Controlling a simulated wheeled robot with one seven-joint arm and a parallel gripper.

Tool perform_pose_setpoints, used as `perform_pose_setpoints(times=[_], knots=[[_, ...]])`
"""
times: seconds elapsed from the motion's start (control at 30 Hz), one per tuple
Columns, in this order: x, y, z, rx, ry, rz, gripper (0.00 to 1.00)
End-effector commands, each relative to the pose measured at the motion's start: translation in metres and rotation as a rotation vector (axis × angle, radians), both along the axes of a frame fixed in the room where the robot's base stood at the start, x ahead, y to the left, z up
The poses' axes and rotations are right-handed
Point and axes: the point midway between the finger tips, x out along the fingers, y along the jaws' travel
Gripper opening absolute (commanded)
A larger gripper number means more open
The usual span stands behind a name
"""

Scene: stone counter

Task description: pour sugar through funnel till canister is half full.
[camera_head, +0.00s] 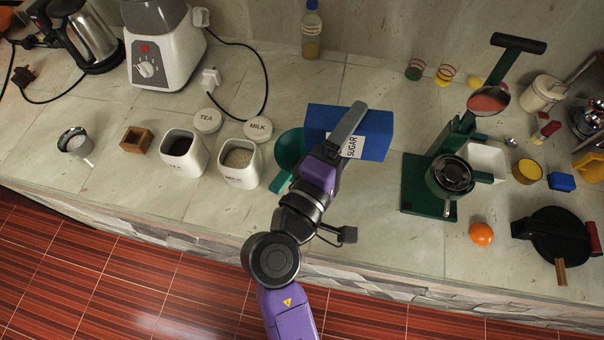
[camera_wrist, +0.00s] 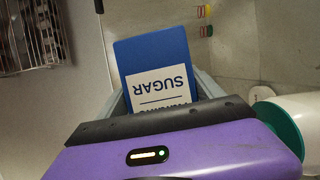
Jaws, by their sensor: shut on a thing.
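My gripper (camera_head: 345,128) is shut on the blue sugar box (camera_head: 376,132), which has a white label. The box also shows between the fingers in the wrist view (camera_wrist: 152,58), its label upside down. A green funnel (camera_head: 287,147) is just left of the box in the head view, partly hidden by my arm. In the wrist view the green rim (camera_wrist: 281,122) is beside a white container (camera_wrist: 304,112). An open white canister (camera_head: 238,178), holding pale contents, stands left of the funnel. I cannot see any sugar flowing.
A second open canister (camera_head: 183,153) with dark contents stands further left. Lids marked TEA (camera_head: 207,120) and MILK (camera_head: 258,125) lie behind. A green press (camera_head: 431,185) stands to the right. An orange (camera_head: 481,234) lies near the front edge.

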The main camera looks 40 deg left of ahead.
Motion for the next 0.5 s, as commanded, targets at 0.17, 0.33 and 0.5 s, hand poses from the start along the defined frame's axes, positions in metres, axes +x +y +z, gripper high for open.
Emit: perform_pose_setpoints(times=[0.17,0.33,0.5], knots=[[0.0001,0.0001,0.0007,0.000,-0.001,0.000,0.17],[-0.0001,0.0004,0.0012,-0.004,-0.005,0.000,0.17],[-0.0011,0.0019,0.0037,-0.031,-0.023,0.000,0.17]])
